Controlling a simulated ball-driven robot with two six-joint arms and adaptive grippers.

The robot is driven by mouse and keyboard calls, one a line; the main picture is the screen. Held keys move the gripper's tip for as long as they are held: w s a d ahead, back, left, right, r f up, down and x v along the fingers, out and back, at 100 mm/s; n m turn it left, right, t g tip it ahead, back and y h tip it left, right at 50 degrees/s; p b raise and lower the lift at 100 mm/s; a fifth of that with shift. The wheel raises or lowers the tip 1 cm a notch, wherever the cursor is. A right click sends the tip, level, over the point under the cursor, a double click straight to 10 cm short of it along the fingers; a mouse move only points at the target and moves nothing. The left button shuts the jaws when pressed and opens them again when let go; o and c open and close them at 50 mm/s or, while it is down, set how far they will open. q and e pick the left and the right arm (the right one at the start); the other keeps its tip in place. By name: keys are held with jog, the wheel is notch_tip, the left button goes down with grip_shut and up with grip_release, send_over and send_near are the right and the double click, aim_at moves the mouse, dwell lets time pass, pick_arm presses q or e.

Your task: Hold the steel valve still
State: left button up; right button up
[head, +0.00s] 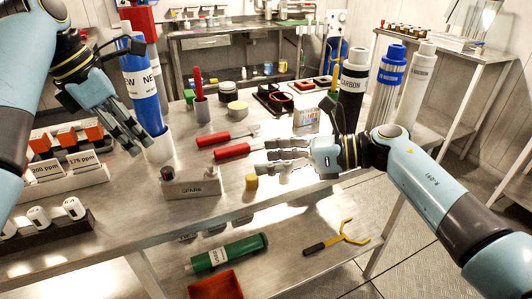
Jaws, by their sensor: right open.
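I cannot surely pick out a steel valve. A pale block marked SPARE (192,187) stands near the bench's front edge, with small fittings on top too small to make out. My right gripper (272,158) is open over the front part of the bench, to the right of the SPARE block and apart from it. I see nothing held in it. My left gripper (132,142) hangs at the left, fingers pointing down and right, close to the blue cylinder marked NEW (146,92). Whether it touches the cylinder or is open or shut is unclear.
Two red-handled tools (231,151) lie mid-bench. A black CARBON cylinder (351,90) and blue and white cylinders stand at right. The lower shelf holds a green cylinder (228,252), red tray (216,287) and yellow tool (340,238).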

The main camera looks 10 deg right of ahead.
aim_at(214, 169)
jog(key=w+a+f+n, duration=0.1)
jog(key=a, duration=0.2)
jog(key=w+a+f+n+g, duration=0.1)
jog(key=a, duration=0.3)
jog(key=w+a+f+n+h, duration=0.1)
jog(key=a, duration=0.2)
jog(key=shift+w+a+f+n+g, duration=0.25)
jog(key=shift+w+a+n+g, duration=0.05)
jog(key=shift+w, duration=0.1)
grip_shut()
dwell(0.8)
dwell(0.4)
jog(key=shift+c, duration=1.2)
grip_release()
